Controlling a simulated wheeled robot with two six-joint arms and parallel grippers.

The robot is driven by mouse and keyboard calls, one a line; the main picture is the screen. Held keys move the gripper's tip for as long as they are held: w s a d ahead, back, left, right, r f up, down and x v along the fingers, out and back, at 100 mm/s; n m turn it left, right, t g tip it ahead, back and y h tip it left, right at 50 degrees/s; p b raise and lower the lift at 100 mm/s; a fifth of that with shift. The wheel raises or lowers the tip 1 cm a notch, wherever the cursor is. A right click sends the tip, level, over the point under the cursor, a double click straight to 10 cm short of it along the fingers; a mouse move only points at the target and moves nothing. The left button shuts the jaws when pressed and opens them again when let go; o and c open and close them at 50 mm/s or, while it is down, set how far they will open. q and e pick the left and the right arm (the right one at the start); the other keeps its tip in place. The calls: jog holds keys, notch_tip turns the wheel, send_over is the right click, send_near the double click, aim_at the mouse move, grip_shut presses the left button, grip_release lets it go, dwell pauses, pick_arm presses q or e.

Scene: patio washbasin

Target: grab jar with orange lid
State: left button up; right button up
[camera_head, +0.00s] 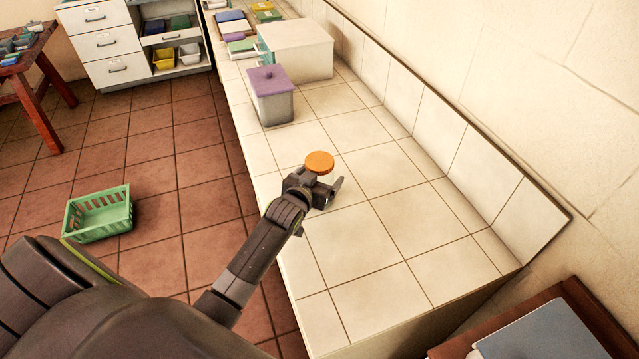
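The jar has a round orange lid (319,162) and a pale, see-through body (327,178). It is on the white tiled counter, near the middle of the view. My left gripper (322,187) is right at the jar, just below the lid, with its dark fingers apart at the jar's body. The gripper hides much of the body. I cannot tell whether the fingers press on it or whether the jar's base touches the counter. My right gripper is not in view.
A grey canister with a purple lid (271,95) stands farther back on the counter, before a white box (297,50). A tiled backsplash (440,135) runs along the right. The counter's front right is clear. A green basket (98,213) sits on the floor.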

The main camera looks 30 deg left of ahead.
pick_arm(q)
jog(key=c, duration=1)
jog(key=shift+o, duration=0.2)
jog(key=shift+r, duration=0.1)
